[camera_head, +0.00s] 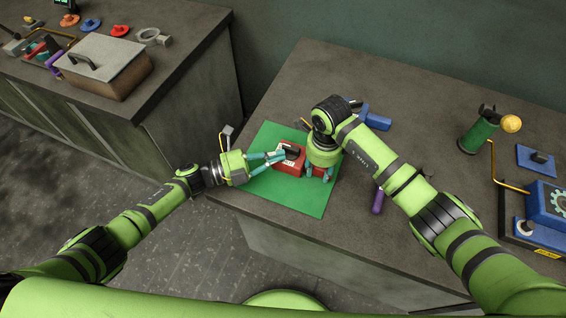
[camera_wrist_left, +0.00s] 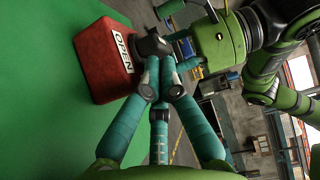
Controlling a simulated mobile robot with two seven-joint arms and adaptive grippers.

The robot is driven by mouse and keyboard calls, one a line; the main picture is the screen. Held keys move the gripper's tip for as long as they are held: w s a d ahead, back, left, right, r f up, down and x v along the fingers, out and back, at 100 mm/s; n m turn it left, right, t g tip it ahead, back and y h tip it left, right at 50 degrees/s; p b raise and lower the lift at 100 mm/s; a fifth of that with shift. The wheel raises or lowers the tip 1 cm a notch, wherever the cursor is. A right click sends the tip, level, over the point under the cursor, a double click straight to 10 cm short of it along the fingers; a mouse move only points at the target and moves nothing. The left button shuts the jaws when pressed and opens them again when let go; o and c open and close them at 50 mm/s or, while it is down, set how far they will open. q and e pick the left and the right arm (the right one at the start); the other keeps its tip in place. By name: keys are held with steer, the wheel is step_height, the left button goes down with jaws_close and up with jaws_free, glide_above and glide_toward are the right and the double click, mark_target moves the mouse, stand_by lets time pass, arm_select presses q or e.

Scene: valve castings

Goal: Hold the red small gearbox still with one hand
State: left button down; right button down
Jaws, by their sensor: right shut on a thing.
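The red small gearbox (camera_head: 288,165) sits on a green mat, with a white label on its top and a dark knob or lever. In the left wrist view the red gearbox (camera_wrist_left: 103,70) shows its "OPEN" label and the dark knob (camera_wrist_left: 152,45). My right gripper (camera_head: 319,174) points down and is shut on the gearbox's right end, its palm hiding part of it. My left gripper (camera_head: 283,154) reaches in from the left, its fingertips together close to the knob. In the left wrist view its fingertips (camera_wrist_left: 159,72) converge beside the knob; contact is unclear.
The green mat (camera_head: 266,202) lies near the table's left edge. Right of it are a purple-handled tool (camera_head: 378,201) and a blue part (camera_head: 376,117). A green cylinder (camera_head: 478,136) and blue fixture (camera_head: 546,204) stand farther right. A lidded box (camera_head: 100,65) stands on the left bench.

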arm_select(q)
steer(key=shift+w+a+r, duration=0.2)
steer(key=shift+w+a, duration=0.05)
steer(key=shift+w, duration=0.35)
arm_select(e)
steer(key=shift+s+f, duration=0.1)
steer(key=shift+s, duration=0.15)
arm_select(q)
steer(key=shift+r, duration=0.1)
arm_select(e)
steer(key=shift+s+a, duration=0.1)
steer(key=shift+s, duration=0.05)
arm_select(q)
steer(key=shift+s, duration=0.1)
steer(key=shift+s+a, duration=0.1)
steer(key=shift+s, duration=0.3)
arm_select(e)
steer(key=shift+f, duration=0.1)
arm_select(q)
steer(key=s, duration=0.2)
steer(key=shift+s+a+f, duration=0.25)
steer(key=shift+s+a, duration=0.05)
steer(key=shift+s, duration=0.1)
steer(key=shift+v, duration=0.85)
steer(key=a, duration=0.8)
steer(key=shift+w+a, duration=0.25)
steer(key=shift+w, duration=0.05)
